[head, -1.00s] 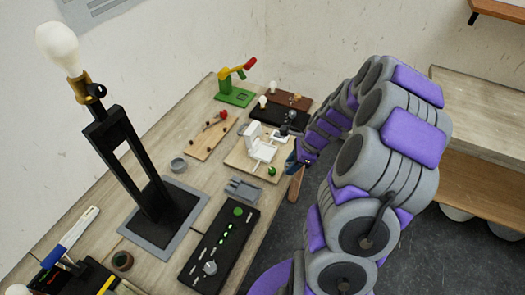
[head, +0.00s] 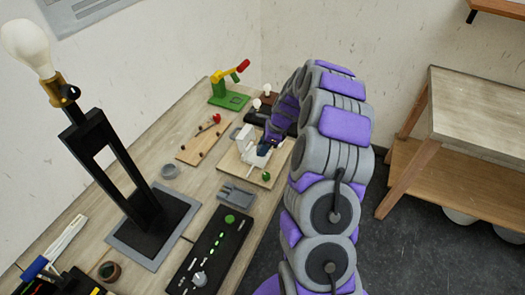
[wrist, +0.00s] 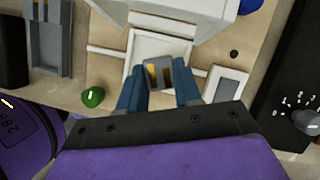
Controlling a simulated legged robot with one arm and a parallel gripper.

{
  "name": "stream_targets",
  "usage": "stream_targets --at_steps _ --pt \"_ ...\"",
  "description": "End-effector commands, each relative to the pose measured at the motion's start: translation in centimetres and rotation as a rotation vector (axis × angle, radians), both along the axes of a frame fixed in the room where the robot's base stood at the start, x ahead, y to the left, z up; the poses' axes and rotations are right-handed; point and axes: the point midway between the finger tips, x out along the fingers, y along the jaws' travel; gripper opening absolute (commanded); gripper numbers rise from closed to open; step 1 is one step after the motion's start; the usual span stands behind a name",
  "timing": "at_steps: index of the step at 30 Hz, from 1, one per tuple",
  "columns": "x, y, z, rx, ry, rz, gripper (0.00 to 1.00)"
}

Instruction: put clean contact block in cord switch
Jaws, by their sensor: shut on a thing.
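My gripper (wrist: 159,88) is shut on a small grey contact block (wrist: 156,73) with brass-coloured strips, held between its two blue fingers. In the wrist view the block overlaps the lower part of the open white cord switch housing (wrist: 143,48). I cannot tell whether it touches the housing or hangs above it. White cord stubs run out on both sides of the housing. In the head view the cord switch lies on a light wooden board (head: 232,163), and my gripper (head: 266,146) is over it, with the block hidden there.
A grey holder (head: 236,193) stands in front of the board; brass strips show in it in the wrist view (wrist: 42,35). A green knob (wrist: 93,97) sits near the board's edge. A black panel with a dial (wrist: 300,110) is at the right. A tall lamp (head: 115,165) stands left.

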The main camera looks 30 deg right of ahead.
Motion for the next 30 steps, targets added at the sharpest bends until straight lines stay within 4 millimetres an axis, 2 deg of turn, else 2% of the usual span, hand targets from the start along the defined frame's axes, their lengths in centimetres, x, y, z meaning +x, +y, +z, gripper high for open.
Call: stream_targets --at_steps 1,3,9,10,13,25,30 --pt "-0.1 0.3 -1.0 0.001 0.003 0.002 0.04" --pt "-0.1 0.5 -1.6 -0.002 0.003 0.003 0.04" --pt "-0.1 1.0 -1.7 -0.004 0.007 0.005 0.04" --pt "0.0 0.9 -1.7 -0.004 0.007 0.005 0.35" --pt "-0.1 0.7 -1.6 -0.003 0.006 0.005 0.44" --pt "-0.1 0.2 -1.5 -0.001 0.002 0.003 0.44" --pt "-0.2 -0.1 -0.5 -0.004 -0.001 0.001 0.44"
